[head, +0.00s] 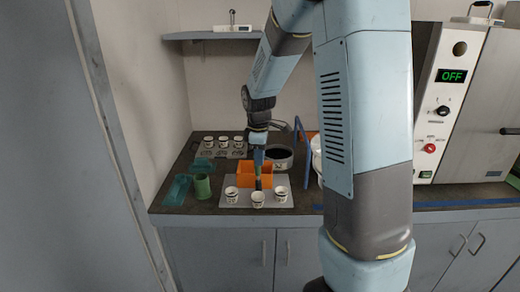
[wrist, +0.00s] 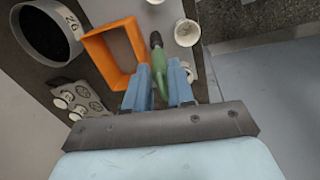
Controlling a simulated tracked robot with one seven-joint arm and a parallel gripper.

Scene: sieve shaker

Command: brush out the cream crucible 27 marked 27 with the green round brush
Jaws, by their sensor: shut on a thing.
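My gripper (wrist: 159,75) is shut on the green round brush (wrist: 159,66), whose dark bristle end (wrist: 155,40) points away from the jaws. In the head view the brush (head: 258,176) hangs down over the grey tray, behind the middle crucible. Three cream crucibles with dark marks stand on the tray: left (head: 231,194), middle (head: 258,199) and right (head: 281,194). The marks are too small to read, so I cannot tell which is 27. In the wrist view one open crucible (wrist: 187,32) is beside the bristles, apart from them in the picture; another is partly hidden by a finger.
An orange open box (wrist: 132,33) stands close beside the brush. A round dark-filled pan marked 26 (wrist: 76,30) is behind it. A green cup (head: 202,187) and teal trays (head: 177,190) stand left. More crucibles (head: 223,141) stand at the back left. The bench's front edge is near.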

